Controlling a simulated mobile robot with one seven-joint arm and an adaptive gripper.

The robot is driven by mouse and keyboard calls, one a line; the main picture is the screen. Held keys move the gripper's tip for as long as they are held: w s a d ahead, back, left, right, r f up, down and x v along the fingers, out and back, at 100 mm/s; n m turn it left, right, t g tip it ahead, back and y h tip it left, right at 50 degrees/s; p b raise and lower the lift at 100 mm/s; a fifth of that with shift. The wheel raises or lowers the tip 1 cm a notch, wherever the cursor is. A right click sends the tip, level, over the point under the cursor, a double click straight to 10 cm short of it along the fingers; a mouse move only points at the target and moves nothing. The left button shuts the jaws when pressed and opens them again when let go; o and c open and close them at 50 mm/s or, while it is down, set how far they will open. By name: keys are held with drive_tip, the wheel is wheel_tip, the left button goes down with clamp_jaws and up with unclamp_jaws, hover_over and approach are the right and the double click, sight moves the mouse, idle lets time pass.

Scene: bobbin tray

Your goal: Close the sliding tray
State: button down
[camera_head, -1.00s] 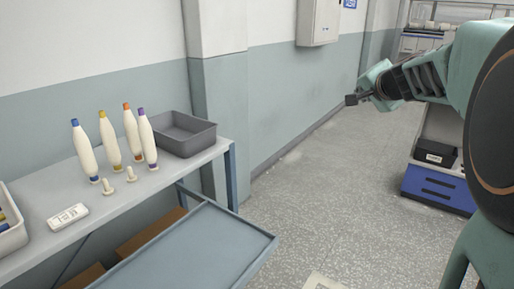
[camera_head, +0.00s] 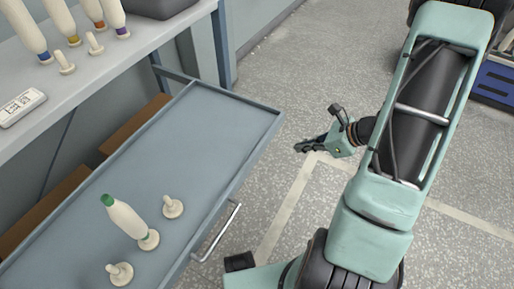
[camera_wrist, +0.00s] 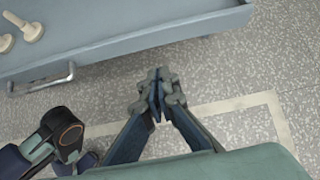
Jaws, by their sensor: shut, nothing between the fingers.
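The sliding tray (camera_head: 206,140) is blue-grey and stands pulled out from under the table. A silver bar handle (camera_head: 217,232) runs along its front edge; the handle also shows in the wrist view (camera_wrist: 42,82). On the tray are a white bobbin with a green tip (camera_head: 127,217) and pale pegs (camera_head: 172,207). My gripper (camera_head: 300,148) is shut and empty, over the floor to the right of the tray's far corner. In the wrist view my gripper (camera_wrist: 157,88) is below the tray's front edge in the picture, apart from it, and right of the handle.
The table (camera_head: 95,75) above the tray holds several bobbins, a white label box (camera_head: 22,107) and a grey bin (camera_head: 155,6). Cardboard boxes (camera_head: 135,125) are underneath. Speckled floor with a pale line (camera_head: 290,205) lies open beside the tray.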

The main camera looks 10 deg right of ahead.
drive_tip(key=a+f, duration=0.1)
drive_tip(key=b, duration=0.4)
approach(261, 150)
drive_tip(key=x, duration=0.5)
drive_tip(key=shift+s+d+f, duration=0.15)
drive_tip(key=shift+s+f, duration=0.15)
drive_tip(key=shift+w+a+r, duration=0.1)
drive_tip(key=shift+w+a, duration=0.25)
drive_tip(key=shift+a, duration=0.05)
drive_tip(key=shift+w, duration=0.1)
